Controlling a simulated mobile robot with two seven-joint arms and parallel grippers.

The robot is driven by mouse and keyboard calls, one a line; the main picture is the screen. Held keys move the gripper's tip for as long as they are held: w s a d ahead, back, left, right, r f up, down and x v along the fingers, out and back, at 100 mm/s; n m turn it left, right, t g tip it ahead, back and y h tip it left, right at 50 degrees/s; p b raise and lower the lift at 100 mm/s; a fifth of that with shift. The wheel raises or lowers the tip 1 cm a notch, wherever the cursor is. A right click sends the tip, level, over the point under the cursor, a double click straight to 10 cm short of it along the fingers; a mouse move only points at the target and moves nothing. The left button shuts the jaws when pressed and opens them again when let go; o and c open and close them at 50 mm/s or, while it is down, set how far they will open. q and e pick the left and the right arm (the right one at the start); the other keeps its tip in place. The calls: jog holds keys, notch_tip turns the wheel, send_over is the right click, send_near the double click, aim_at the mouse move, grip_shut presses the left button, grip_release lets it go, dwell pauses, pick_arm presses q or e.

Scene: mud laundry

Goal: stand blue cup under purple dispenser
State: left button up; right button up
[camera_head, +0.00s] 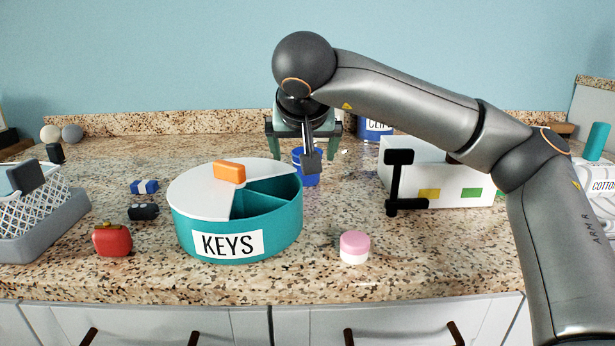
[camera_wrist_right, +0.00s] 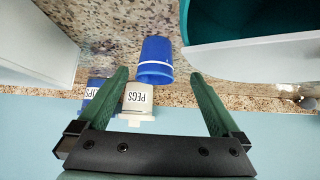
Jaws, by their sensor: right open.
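The blue cup (camera_head: 313,180) stands on the granite counter behind the teal KEYS tub, partly hidden by my right arm's wrist. In the right wrist view the cup (camera_wrist_right: 155,56) appears just beyond the fingertips, roughly centred between them. My right gripper (camera_head: 306,148) is open with its green fingers spread left and right of the cup; in the wrist view nothing is between the fingers (camera_wrist_right: 160,76) in their grip. I cannot tell whether they touch the cup. No purple dispenser shows. My left gripper is out of view.
The teal KEYS tub (camera_head: 287,225) stands close in front of the cup. A white box (camera_head: 455,165) with a black stand (camera_head: 393,185) is on the right. Behind are a white PEGS container (camera_wrist_right: 138,97) and a blue labelled one (camera_head: 375,132). A pink-lidded jar (camera_head: 354,248) stands in front.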

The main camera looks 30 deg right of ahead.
jog(key=shift+d+r+b+x, duration=0.15)
jog(key=shift+b+x, duration=0.15)
jog(key=shift+x, duration=0.75)
jog(key=shift+d+r+b+x, duration=0.1)
jog(key=shift+b+x, duration=0.2)
jog(key=shift+x, duration=0.7)
jog(key=shift+d+b+x, duration=0.15)
jog(key=shift+b+x, duration=0.15)
jog(key=shift+x, duration=0.75)
jog(key=shift+c, duration=0.4)
jog(key=c, duration=1.4)
jog(key=shift+r, duration=0.1)
